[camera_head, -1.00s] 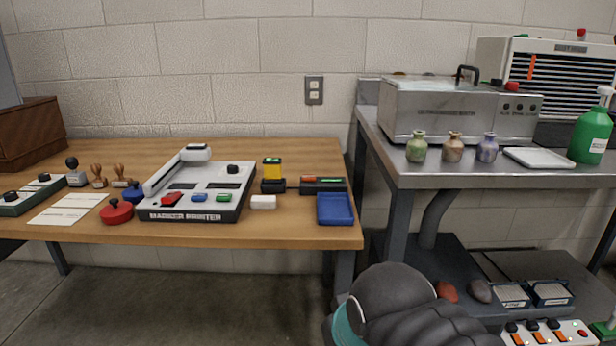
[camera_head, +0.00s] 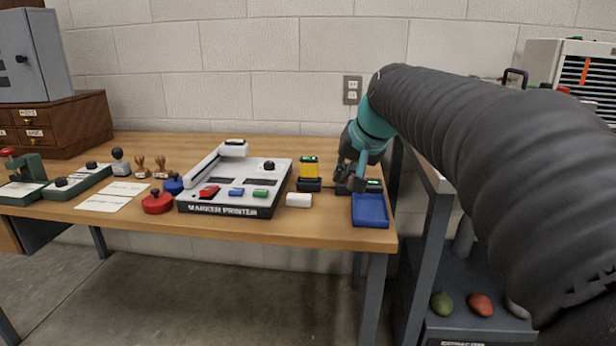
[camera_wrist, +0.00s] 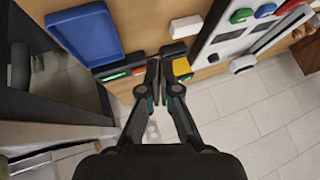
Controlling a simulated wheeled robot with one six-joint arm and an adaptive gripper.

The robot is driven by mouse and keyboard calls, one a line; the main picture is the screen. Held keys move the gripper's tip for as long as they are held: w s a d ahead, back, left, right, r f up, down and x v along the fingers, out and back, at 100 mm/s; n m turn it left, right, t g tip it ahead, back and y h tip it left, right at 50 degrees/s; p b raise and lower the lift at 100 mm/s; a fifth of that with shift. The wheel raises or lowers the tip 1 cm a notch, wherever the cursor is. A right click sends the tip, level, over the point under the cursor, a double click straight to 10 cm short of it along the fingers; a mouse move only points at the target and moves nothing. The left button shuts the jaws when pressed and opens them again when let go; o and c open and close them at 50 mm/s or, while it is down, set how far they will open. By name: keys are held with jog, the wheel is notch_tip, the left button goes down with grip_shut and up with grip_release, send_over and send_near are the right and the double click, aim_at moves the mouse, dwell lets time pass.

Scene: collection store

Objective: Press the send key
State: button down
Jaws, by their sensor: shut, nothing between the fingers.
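The marker printer (camera_head: 225,205) on the wooden table has red (camera_head: 209,192), blue (camera_head: 236,192) and green (camera_head: 260,194) keys on its front; no label reading "send" can be made out. In the wrist view its green key (camera_wrist: 241,15) shows at top right. A yellow-topped device (camera_head: 308,167) stands right of the printer, and in the wrist view its yellow part (camera_wrist: 181,67) is just right of my fingertips. A low dark device with a green display (camera_wrist: 117,76) lies just left of them. My gripper (camera_head: 350,182) is shut and empty at the table's right end, partly hiding this device.
A blue tray (camera_head: 370,211) sits at the table's front right corner. A white block (camera_head: 299,200) lies between tray and printer. Stamps (camera_head: 141,168), a red round pad (camera_head: 157,203) and paper (camera_head: 112,197) are on the left. A metal bench (camera_head: 430,172) stands close on the right.

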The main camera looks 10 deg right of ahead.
jog(key=w+d+r+m, duration=0.1)
jog(key=w+d+r, duration=0.1)
jog(key=w, duration=0.6)
jog(key=w+d+r+t+y, duration=0.1)
jog(key=w+d, duration=0.3)
jog(key=w, duration=0.4)
jog(key=shift+d+r+m+t, duration=0.15)
jog(key=shift+r+m+t, duration=0.15)
jog(key=shift+r+m, duration=0.1)
notch_tip(320, 180, down, 9)
jog(key=b, duration=0.6)
jog(key=shift+r+b, duration=0.1)
jog(key=shift+b, duration=0.2)
jog(key=shift+f, duration=0.4)
jog(key=shift+f+b, duration=0.5)
jog(key=shift+b, duration=0.05)
dwell(0.9)
jog(key=shift+r, duration=0.1)
jog(key=shift+w+r+p, duration=0.1)
jog(key=shift+r+p, duration=0.7)
jog(key=shift+p, duration=0.05)
